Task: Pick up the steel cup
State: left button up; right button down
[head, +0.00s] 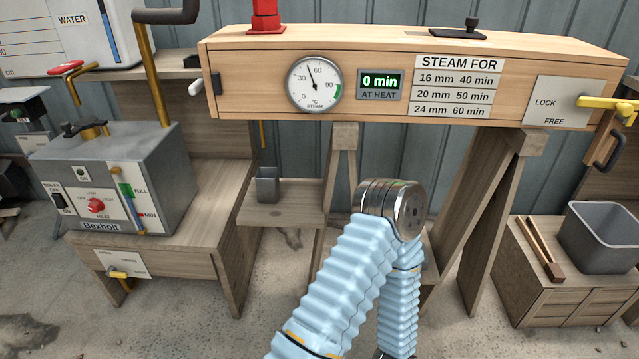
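The steel cup (267,187) appears to be the small grey, open-topped vessel standing upright on a low wooden shelf (285,215), left of centre below the long wooden steam box. Nothing touches it, and its front is unobstructed. One of my arms, in pale blue bellows, rises from the bottom middle to a steel joint right of the cup and bends back down. Neither gripper shows in the head view.
The wooden steam box (260,75) spans above the shelf on trestle legs (340,175). A grey boiler (110,175) sits on a wooden stand at left. At right, a larger grey bin (602,240) and wooden tongs (541,247) rest on a crate (560,305). Floor before the shelf is clear.

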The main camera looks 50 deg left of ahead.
aim_at(268, 186)
jog(key=u, duration=2.1)
